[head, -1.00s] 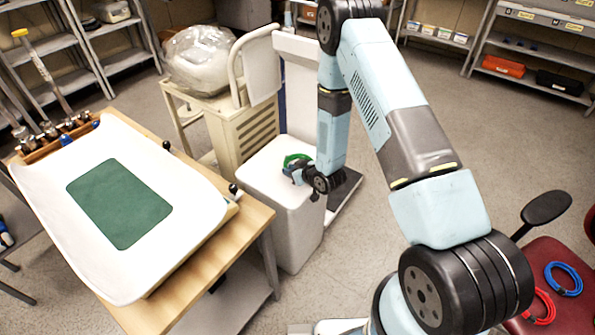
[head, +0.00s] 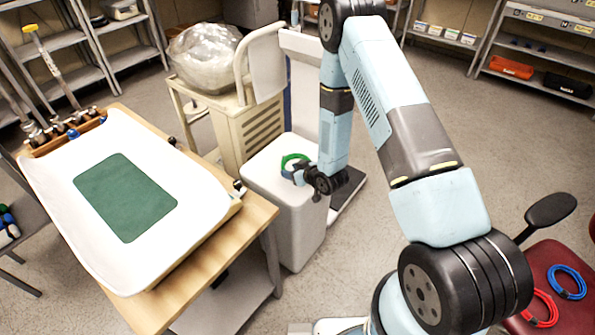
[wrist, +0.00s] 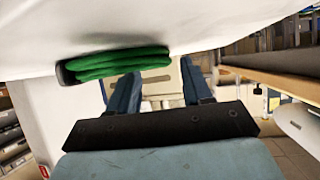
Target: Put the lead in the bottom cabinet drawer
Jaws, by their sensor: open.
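A green coiled lead (head: 291,160) lies on the flat top of a white box-shaped unit (head: 295,215). My gripper (head: 299,175) is open beside the coil's right side, low over that top. In the wrist view the green coil (wrist: 120,66) shows against the white surface, close to the left finger, with a dark piece at its left end. The blue fingers stand apart with nothing clearly held between them. A cream cabinet (head: 233,138) with a slatted front stands behind the white unit. I cannot make out which part is its bottom drawer.
A wooden table (head: 258,213) with a white tray and green mat stands at left. A bagged object (head: 204,58) sits on the cream cabinet. Blue (head: 567,281) and red (head: 541,308) coils lie on a red chair at right. Open floor lies between.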

